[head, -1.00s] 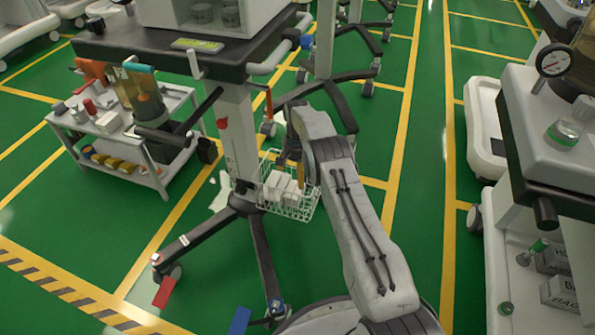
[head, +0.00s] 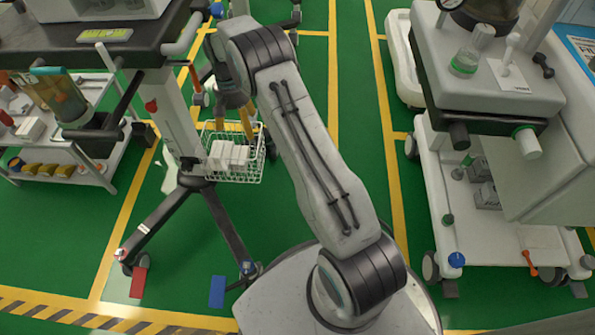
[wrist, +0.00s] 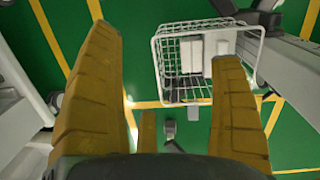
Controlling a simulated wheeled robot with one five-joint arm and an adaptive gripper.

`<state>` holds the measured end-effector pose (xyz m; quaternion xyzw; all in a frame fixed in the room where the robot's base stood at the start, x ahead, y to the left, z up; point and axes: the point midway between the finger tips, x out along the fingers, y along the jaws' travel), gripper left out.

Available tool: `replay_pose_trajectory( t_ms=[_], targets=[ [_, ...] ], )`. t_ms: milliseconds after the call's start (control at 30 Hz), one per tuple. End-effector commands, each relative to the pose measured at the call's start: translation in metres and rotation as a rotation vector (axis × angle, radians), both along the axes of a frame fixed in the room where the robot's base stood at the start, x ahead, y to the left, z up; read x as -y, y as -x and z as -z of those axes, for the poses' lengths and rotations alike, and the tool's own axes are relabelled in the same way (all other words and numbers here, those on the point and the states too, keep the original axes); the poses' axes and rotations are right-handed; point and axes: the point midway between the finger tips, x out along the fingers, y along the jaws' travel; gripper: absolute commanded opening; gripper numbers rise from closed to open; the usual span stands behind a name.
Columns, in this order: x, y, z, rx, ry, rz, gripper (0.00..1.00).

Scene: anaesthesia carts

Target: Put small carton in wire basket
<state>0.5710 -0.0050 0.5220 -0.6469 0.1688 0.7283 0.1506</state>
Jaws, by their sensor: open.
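The wire basket (head: 222,181) is white and hangs low on the pole of the left cart. Several small white cartons (head: 229,156) stand side by side in it; I cannot tell which one the task means. In the wrist view my gripper (wrist: 165,45) is open with nothing between the fingers. The basket (wrist: 157,72) lies beyond, right of centre, partly behind the right finger, with white cartons (wrist: 190,55) inside.
A white trolley (head: 60,180) with bottles and yellow items stands left. The cart's dark legs (head: 160,215) spread below the basket.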

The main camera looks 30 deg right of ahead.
Motion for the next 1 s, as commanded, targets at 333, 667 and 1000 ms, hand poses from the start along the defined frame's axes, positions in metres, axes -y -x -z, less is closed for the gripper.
replay_pose_trajectory(
  t_ms=[333, 667, 1000],
  targets=[
    [-0.002, 0.105, -0.062, -0.084, -0.016, -0.102, 0.85],
    [-0.004, 0.200, -0.120, -0.051, -0.030, -0.214, 0.85],
    [-0.004, 0.261, -0.172, 0.127, -0.017, -0.332, 0.85]
  ],
)
